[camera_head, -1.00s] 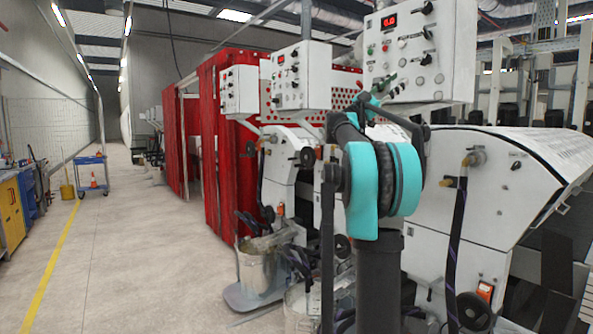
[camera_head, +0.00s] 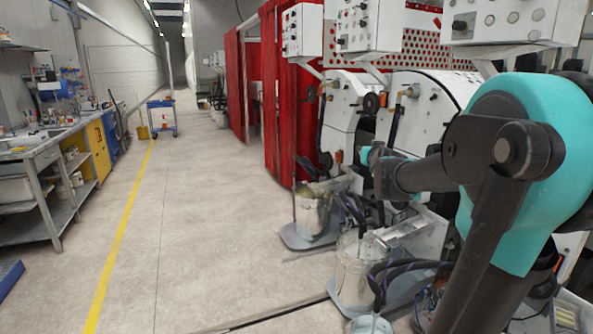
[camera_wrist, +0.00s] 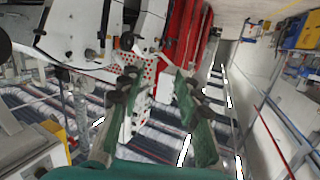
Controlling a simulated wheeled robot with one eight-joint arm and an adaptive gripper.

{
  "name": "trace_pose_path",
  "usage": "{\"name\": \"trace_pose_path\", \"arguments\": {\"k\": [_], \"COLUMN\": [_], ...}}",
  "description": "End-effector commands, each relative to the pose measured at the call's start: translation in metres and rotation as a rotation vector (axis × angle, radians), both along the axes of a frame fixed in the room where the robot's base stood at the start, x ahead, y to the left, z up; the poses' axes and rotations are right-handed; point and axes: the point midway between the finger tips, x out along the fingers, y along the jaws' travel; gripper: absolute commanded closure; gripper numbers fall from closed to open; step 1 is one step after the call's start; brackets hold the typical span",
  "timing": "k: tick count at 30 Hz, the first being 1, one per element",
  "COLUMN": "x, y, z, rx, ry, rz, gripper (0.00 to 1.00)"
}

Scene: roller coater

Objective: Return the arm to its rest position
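My arm (camera_head: 530,160), with teal and dark grey links, fills the right foreground of the head view. It is bent, and a dark link reaches left to a small teal part in front of the white machines. My gripper (camera_wrist: 156,84) shows in the wrist view with its two fingers apart. Nothing is visible between the fingers. The wrist picture is strongly tilted, with the ceiling lights low in it. In the head view the gripper itself cannot be made out.
White roller coater machines (camera_head: 345,115) and metal buckets (camera_head: 358,270) with hoses stand close on the right. Red curtains (camera_head: 290,115) hang behind. A workbench (camera_head: 45,175) is at left, and a blue trolley (camera_head: 161,118) farther back. The concrete floor (camera_head: 190,220) between is clear.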

Motion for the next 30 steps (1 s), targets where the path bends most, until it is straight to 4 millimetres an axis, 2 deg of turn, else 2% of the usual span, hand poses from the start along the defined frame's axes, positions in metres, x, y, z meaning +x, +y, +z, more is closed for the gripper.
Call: {"name": "trace_pose_path", "arguments": {"k": [1,6,11,15,18,22,25,30], "x": [-0.017,-0.083,-0.158,-0.231,-0.279,-0.325,-0.345,-0.354], "y": [0.011,0.038,0.052,0.055,0.053,0.049,0.047,0.046], "z": [-0.028,-0.122,-0.203,-0.265,-0.299,-0.328,-0.339,-0.344], "rx": [0.0,0.004,0.001,-0.007,-0.014,-0.022,-0.025,-0.026], "ry": [0.067,0.312,0.542,0.738,0.86,0.972,1.021,1.043], "rz": [0.028,0.096,0.125,0.123,0.11,0.089,0.079,0.071], "gripper": [0.66,0.66,0.66,0.66,0.66,0.66,0.66,0.66]}}
